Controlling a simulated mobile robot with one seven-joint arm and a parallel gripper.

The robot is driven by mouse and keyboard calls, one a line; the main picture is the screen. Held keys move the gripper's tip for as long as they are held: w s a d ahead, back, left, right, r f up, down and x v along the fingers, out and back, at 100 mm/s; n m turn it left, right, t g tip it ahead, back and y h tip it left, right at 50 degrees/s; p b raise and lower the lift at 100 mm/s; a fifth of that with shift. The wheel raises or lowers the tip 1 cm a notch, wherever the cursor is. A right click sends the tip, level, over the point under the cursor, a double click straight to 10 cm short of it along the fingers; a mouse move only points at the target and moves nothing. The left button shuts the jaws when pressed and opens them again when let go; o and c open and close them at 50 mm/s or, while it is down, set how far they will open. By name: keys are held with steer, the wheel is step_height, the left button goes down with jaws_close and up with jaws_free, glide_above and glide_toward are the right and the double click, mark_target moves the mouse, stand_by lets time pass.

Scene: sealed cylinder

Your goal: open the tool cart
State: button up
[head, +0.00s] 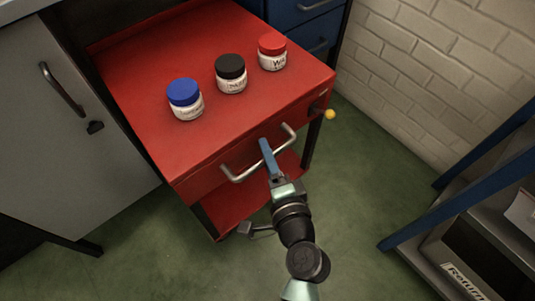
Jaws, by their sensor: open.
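The red tool cart (119,75) stands ahead of me, with a flat top and a front drawer face that looks flush with the body. A silver bar handle (240,177) runs along the drawer front. My gripper (266,148) is open at the handle, its blue finger over the bar's middle. Only one finger shows clearly, and I cannot tell whether it touches the bar. A yellow knob (330,114) sticks out at the cart's right front corner.
Jars with blue (184,93), black (230,67) and red (272,45) lids stand on the cart top. A grey cabinet (60,150) is on the left. A blue-framed shelf (450,206) stands right. Green floor (350,190) is clear between cart and shelf.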

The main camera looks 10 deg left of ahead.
steer(key=p+v, duration=0.2)
steer(key=v, duration=1.1)
steer(key=shift+w, duration=0.15)
